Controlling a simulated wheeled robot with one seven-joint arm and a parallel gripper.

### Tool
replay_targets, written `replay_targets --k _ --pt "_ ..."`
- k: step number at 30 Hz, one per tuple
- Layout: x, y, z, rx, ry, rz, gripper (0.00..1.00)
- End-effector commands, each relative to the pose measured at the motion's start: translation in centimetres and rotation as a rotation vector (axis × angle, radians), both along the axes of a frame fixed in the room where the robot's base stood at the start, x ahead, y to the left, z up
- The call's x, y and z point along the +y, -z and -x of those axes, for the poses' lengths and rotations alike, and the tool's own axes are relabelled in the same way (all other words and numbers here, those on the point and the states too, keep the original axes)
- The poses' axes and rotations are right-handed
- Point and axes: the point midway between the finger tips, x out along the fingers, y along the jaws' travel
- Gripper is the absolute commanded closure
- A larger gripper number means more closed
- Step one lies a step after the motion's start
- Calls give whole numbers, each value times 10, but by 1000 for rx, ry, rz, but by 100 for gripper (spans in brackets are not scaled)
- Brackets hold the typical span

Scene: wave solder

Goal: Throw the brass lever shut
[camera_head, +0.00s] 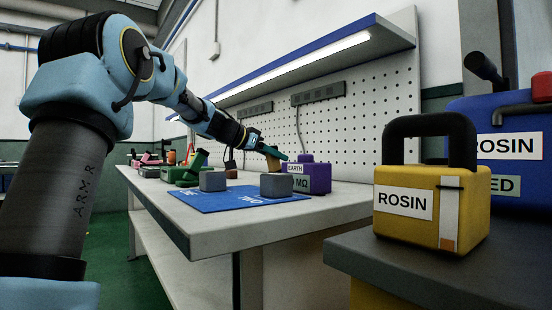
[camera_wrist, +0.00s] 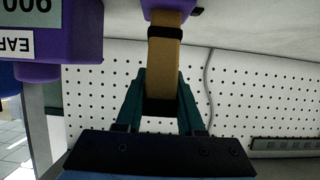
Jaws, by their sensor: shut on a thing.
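The brass lever (camera_wrist: 163,58) has a dark band near its base and rises from a purple box. The two dark green fingers of my gripper (camera_wrist: 161,88) are closed on its sides in the wrist view. In the head view, my gripper (camera_head: 272,152) reaches over the bench with the brass lever (camera_head: 272,163) between its fingers, slanting beside the purple box (camera_head: 318,180). That box carries an EARTH label and an MΩ label. The box also shows in the wrist view (camera_wrist: 90,32), upside down.
A blue mat (camera_head: 225,201) with grey blocks (camera_head: 277,185) lies on the white bench (camera_head: 345,203). A green clamp-like device (camera_head: 187,174) stands left of it. A yellow ROSIN box (camera_head: 470,215) stands on a dark surface at right. A pegboard (camera_head: 370,110) backs the bench, under a lit shelf.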

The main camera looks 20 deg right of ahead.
Motion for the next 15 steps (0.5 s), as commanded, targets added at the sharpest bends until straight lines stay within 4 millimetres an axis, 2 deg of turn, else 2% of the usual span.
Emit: replay_targets --k 1,2,9,15 --pt "0 1 0 2 -1 0 100" --pt "0 1 0 1 0 -1 60" --pt "0 0 0 1 0 -1 34" --pt "0 0 0 0 0 0 32"
